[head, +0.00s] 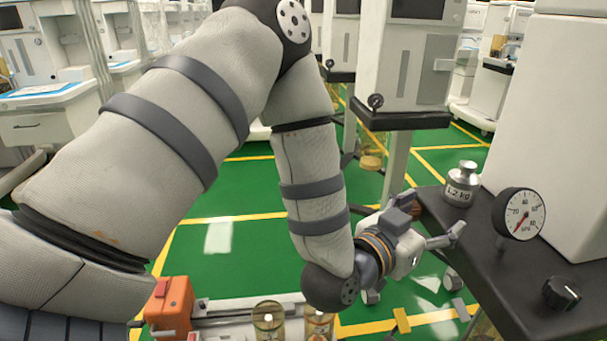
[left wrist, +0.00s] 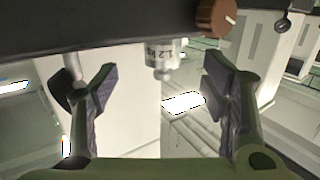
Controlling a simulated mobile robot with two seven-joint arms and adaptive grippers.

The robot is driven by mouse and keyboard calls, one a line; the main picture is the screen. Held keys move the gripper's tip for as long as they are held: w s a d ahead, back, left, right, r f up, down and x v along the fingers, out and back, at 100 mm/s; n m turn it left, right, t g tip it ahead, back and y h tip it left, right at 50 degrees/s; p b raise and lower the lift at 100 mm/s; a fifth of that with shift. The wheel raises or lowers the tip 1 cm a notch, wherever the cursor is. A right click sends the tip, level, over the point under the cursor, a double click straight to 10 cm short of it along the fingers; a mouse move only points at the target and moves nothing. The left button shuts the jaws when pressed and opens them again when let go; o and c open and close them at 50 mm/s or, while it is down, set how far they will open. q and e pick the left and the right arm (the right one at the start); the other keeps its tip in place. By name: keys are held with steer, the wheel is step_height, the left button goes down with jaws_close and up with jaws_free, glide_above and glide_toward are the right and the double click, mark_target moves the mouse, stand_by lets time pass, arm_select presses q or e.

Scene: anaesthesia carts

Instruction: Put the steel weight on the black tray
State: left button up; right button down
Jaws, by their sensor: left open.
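The steel weight (head: 462,183), a small silver cylinder with a knobbed top and a "1.2 kg" label, stands upright on a black shelf or tray surface (head: 480,250) at the right. My left gripper (head: 458,256) is open and empty near that surface's left edge, below the weight in the head view. In the left wrist view the weight (left wrist: 163,58) appears upside down, between my open fingers (left wrist: 157,92) in the picture but beyond them. The black surface (left wrist: 80,28) crosses the top there. My right gripper is not in view.
A pressure gauge (head: 519,213) and black knob (head: 562,293) are at the right, beside a white cabinet (head: 555,130). Another cart has a black shelf (head: 400,119) behind. An orange box (head: 168,305) and jars (head: 268,322) are low in front. Green floor lies between.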

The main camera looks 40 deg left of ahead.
arm_select(q)
steer(key=s+f+g, duration=0.3)
steer(key=s+f, duration=0.1)
steer(key=f, duration=0.4)
steer(key=s+f+g, duration=0.3)
steer(key=s+f, duration=0.1)
steer(key=f, duration=0.4)
steer(key=s+a+f+g, duration=0.1)
steer(key=s+f+g, duration=0.3)
steer(key=s+f, duration=0.3)
steer(key=s+a+f+g, duration=0.1)
steer(key=s+f+g, duration=0.3)
steer(key=s, duration=0.6)
steer(key=s+a+f+g+y, duration=0.1)
steer(key=s+g, duration=0.1)
steer(key=s, duration=0.5)
steer(key=s+a+f+n+g+y, duration=0.1)
steer(key=s+a+f+g, duration=0.1)
steer(key=s, duration=0.6)
steer(key=shift+a+f+n+g, duration=0.15)
steer(key=shift+f+n+g, duration=0.15)
steer(key=shift+g, duration=0.1)
